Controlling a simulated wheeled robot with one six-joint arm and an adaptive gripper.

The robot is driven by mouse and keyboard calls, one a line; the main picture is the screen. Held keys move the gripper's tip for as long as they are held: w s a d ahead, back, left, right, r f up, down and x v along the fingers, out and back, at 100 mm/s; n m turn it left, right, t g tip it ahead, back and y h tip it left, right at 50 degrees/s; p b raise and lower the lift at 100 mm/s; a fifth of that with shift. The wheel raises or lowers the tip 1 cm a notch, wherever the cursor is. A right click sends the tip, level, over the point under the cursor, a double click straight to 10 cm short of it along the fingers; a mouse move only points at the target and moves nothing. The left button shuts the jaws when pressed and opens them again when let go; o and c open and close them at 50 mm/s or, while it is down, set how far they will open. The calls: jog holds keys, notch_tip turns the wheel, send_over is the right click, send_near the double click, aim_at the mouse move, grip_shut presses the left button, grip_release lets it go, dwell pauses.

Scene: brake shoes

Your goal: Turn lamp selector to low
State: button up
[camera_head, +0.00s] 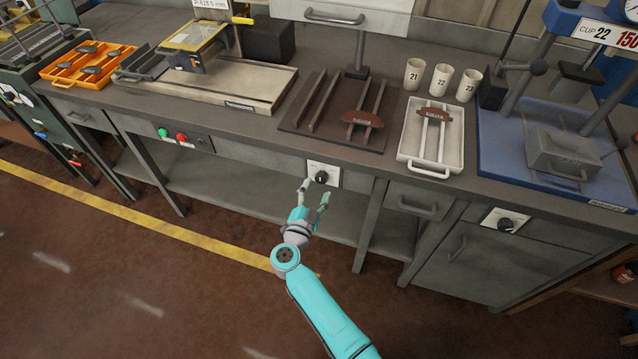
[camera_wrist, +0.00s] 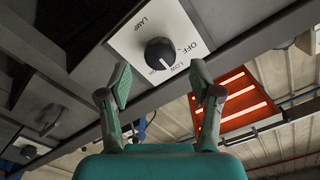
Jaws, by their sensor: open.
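The lamp selector is a round black knob (camera_head: 321,177) on a white plate (camera_head: 331,168) on the bench's front. In the wrist view the knob (camera_wrist: 160,53) sits on its plate, which reads LAMP, OFF and LOW. A pale mark on the knob faces the lower part of the plate, near LOW; I cannot tell its exact setting. My gripper (camera_head: 314,193) is open and empty just in front of the knob. In the wrist view my two fingers (camera_wrist: 161,73) stand apart, left and right below the knob, with no visible contact.
A second black knob (camera_head: 505,225) is on the bench front at right. Green and red buttons (camera_head: 172,137) are at left. A white tray (camera_head: 411,160), cups (camera_head: 441,80) and a blue press (camera_head: 520,140) stand on the bench. The floor before it is clear.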

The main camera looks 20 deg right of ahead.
jog(key=v, duration=0.8)
jog(key=shift+s, duration=0.1)
jog(key=s+d+r+n+t+y, duration=0.2)
jog(key=s+d+n+t, duration=0.15)
jog(key=s, duration=0.45)
jog(key=s+d+r+n+t+y, duration=0.1)
jog(key=s+d+r+n+t, duration=0.1)
jog(key=s+d, duration=0.5)
jog(key=s+a+r+n+g+y, duration=0.1)
jog(key=s+r+n+y, duration=0.1)
jog(key=s, duration=0.7)
jog(key=s+a+r+n+g+y, duration=0.1)
jog(key=s+r+n+g+y, duration=0.1)
jog(key=s, duration=0.8)
jog(key=s+a+r+n+g+y, duration=0.1)
jog(key=s+r+n+g+y, duration=0.1)
jog(key=s+r+n, duration=0.3)
jog(key=shift+s+a+y, duration=0.25)
jog(key=shift+s+y, duration=0.55)
jog(key=shift+s, duration=1.55)
dwell(0.9)
